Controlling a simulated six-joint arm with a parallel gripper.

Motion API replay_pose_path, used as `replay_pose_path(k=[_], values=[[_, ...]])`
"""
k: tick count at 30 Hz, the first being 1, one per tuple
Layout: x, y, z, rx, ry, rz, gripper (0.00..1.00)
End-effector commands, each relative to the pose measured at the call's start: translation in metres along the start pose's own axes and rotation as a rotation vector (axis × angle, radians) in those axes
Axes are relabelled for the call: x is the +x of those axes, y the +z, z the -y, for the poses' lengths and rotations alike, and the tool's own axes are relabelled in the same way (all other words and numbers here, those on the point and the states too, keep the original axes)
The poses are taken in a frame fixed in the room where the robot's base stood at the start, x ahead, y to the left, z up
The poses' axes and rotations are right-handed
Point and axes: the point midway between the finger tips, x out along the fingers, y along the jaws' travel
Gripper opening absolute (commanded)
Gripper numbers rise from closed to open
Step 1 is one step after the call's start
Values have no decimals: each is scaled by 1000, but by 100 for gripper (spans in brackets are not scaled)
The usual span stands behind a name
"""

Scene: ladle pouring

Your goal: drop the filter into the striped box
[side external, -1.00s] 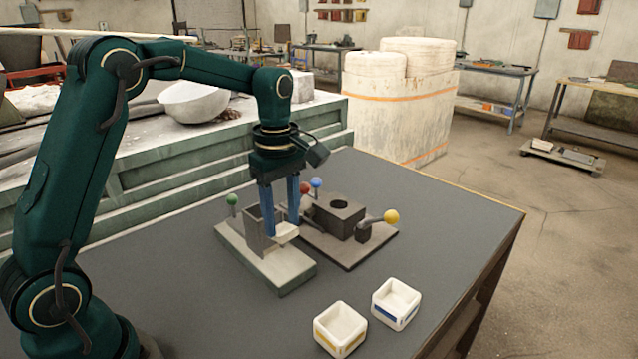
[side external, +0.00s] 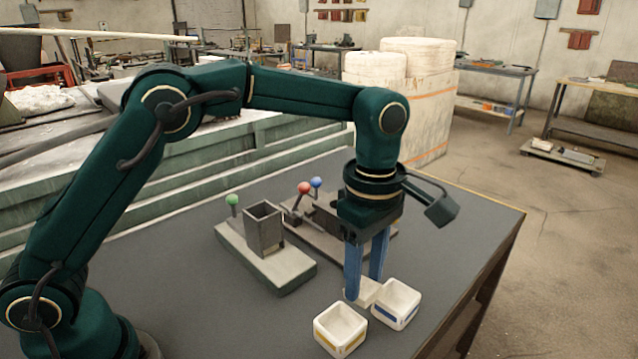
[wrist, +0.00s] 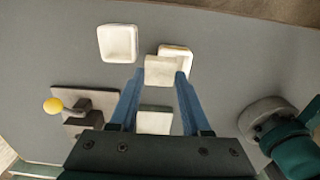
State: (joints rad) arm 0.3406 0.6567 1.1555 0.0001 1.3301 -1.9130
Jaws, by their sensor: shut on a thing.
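My gripper (side external: 366,288) points down and is shut on the filter, a pale block (side external: 368,292), held at its fingertips. In the side view the filter is just behind two small white boxes. The left box (side external: 340,330) has a yellow stripe and the right box (side external: 397,304) a blue stripe. In the wrist view the filter (wrist: 160,71) is between the blue fingertips and partly covers one box (wrist: 175,50); the other box (wrist: 118,43) is clear to its left. The stripes do not show there. The filter looks above the table; its exact height is unclear.
A pale base with an upright open holder (side external: 264,229) and a green knob stands left of the gripper. A dark fixture with red (side external: 304,188) and blue knobs is behind, partly hidden by my gripper. The table's right edge is close to the boxes.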

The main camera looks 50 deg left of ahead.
Motion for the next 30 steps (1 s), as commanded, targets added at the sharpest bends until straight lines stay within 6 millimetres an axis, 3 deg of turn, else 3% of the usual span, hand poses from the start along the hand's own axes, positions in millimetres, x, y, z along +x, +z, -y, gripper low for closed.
replay_pose_path(k=[8,18,30], values=[[0,0,1,1,0,-4,0],[-1,-7,26,12,-5,-210,0],[26,-8,27,9,-8,-213,0]])
